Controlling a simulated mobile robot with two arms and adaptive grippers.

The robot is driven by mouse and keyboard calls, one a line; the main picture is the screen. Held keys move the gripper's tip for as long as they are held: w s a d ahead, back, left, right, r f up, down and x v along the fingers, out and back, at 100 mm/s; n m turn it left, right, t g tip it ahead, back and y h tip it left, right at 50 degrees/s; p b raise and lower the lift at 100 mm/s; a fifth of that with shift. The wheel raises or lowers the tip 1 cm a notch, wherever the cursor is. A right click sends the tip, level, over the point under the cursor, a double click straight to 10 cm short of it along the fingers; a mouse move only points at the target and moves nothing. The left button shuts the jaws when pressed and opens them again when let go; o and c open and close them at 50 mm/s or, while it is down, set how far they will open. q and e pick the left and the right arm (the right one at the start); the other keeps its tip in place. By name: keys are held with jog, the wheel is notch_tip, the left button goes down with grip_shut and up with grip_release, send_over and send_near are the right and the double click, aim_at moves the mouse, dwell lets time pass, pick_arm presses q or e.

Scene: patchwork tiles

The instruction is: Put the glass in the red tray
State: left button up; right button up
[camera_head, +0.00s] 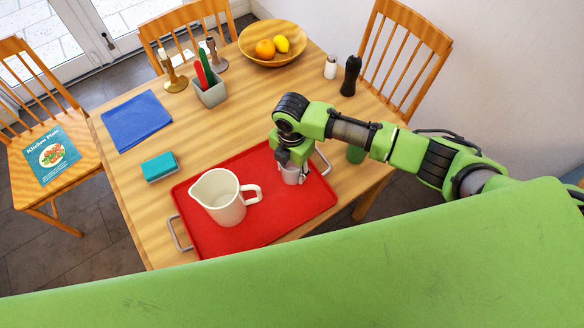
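The glass (290,175) is small, clear and upright. It is over the upper right part of the red tray (271,222), between the fingers of my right gripper (293,170). The gripper points down and appears shut on the glass. My wrist hides the glass's upper part. I cannot tell whether the glass's base touches the tray. The red tray lies on the wooden table with a grey handle at each end. My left gripper is not in view.
A cream pitcher (222,198) stands on the tray's left part. A green object (355,154) is partly hidden behind my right arm. A pepper mill (350,76), white shaker (331,67), fruit bowl (267,57), utensil holder (211,94), blue cloth (136,120) and sponge (159,167) surround it.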

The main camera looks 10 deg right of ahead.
jog(key=o, duration=1.4)
jog(key=shift+f, duration=0.1)
jog(key=shift+c, duration=0.2)
jog(key=shift+r, duration=0.2)
notch_tip(320, 180, up, 12)
jog(key=b, duration=0.1)
